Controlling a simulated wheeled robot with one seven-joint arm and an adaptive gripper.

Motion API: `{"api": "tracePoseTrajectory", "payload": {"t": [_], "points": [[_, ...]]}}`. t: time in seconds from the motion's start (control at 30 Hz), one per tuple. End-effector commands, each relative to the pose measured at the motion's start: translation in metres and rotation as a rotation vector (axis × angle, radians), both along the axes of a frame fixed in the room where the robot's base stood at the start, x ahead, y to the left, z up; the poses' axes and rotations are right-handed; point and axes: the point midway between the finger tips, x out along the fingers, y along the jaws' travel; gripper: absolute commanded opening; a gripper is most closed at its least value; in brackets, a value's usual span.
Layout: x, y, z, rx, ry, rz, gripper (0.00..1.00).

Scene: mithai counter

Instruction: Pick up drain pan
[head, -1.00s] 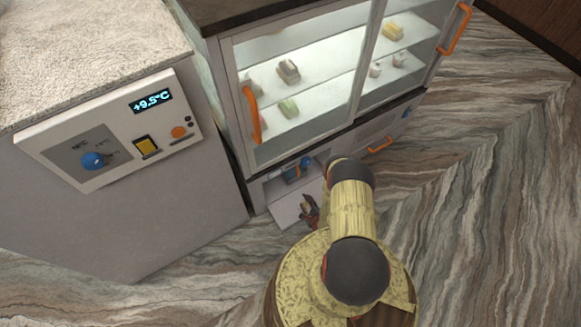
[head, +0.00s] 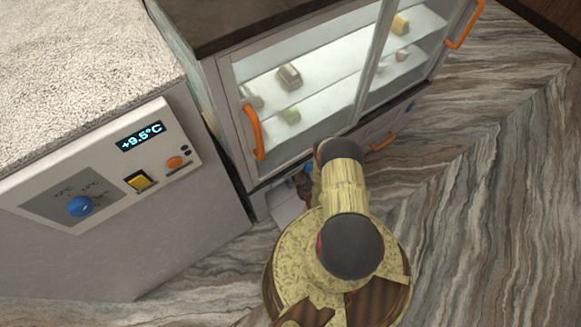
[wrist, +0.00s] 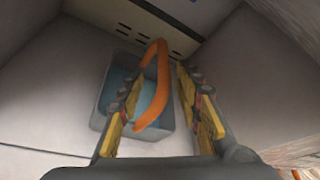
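The drain pan (wrist: 105,92) is a grey open tub with a blue inside and an arched orange handle (wrist: 161,80). In the wrist view it stands in a pale, walled space under a slotted panel. My gripper (wrist: 160,84) is open, with one yellow-padded finger on each side of the handle. I cannot tell whether either finger touches it. In the head view my arm covers most of the low open compartment (head: 284,208) and the gripper, and the pan is not clear there.
The glass display case (head: 300,95) with orange door handles rises above the compartment. A grey cabinet (head: 150,240) with a control panel reading +9.5°C stands at left. Marble-patterned floor (head: 480,200) is free at right.

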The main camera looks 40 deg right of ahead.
Motion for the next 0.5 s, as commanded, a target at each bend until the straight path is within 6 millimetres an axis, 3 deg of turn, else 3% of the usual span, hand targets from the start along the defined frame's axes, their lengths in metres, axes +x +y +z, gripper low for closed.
{"api": "tracePoseTrajectory", "payload": {"t": [0.27,0.5], "points": [[0.024,-0.006,-0.005,-0.001,-0.001,0.001,0.35],[0.056,-0.014,-0.010,-0.002,-0.002,0.002,0.35]]}}
